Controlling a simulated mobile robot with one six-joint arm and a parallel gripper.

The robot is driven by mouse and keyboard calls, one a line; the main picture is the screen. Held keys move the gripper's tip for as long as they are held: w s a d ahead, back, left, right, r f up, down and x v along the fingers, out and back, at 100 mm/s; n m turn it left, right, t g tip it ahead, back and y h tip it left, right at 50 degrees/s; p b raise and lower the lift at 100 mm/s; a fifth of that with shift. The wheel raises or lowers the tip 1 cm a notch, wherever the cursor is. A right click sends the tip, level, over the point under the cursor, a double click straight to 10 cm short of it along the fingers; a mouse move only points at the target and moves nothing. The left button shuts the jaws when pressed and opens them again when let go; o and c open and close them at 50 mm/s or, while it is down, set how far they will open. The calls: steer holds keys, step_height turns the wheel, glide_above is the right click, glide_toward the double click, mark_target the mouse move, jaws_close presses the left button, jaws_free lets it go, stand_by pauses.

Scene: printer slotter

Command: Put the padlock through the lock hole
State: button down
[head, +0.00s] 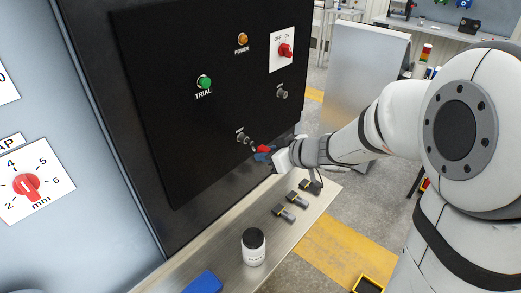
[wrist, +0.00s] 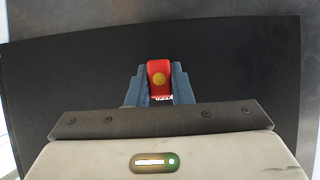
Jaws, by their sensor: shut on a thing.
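A red padlock (head: 264,149) is held between the blue fingers of my gripper (head: 263,156), in front of the lower part of the black panel (head: 190,130). In the wrist view the red padlock (wrist: 159,75), with a round brass-coloured spot, sits between both blue fingers, which press on its sides. A small metal fitting (head: 243,138) on the panel is just up and left of the padlock in the head view. A similar fitting (head: 282,93) is higher and to the right. I cannot tell which one has the lock hole, nor whether the shackle touches the lower one.
The panel also carries a green TRIAL button (head: 204,82), an orange POWER lamp (head: 242,39) and a red OFF/ON switch (head: 286,50). On the ledge (head: 222,262) below stand a white jar (head: 253,249), a blue object (head: 204,283) and several small black-and-yellow items (head: 284,214).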

steer(key=shift+s+d+p, duration=0.6)
steer(key=shift+s+d, duration=0.45)
steer(key=shift+d, duration=0.3)
steer(key=c, duration=1.8)
jaws_free()
jaws_close()
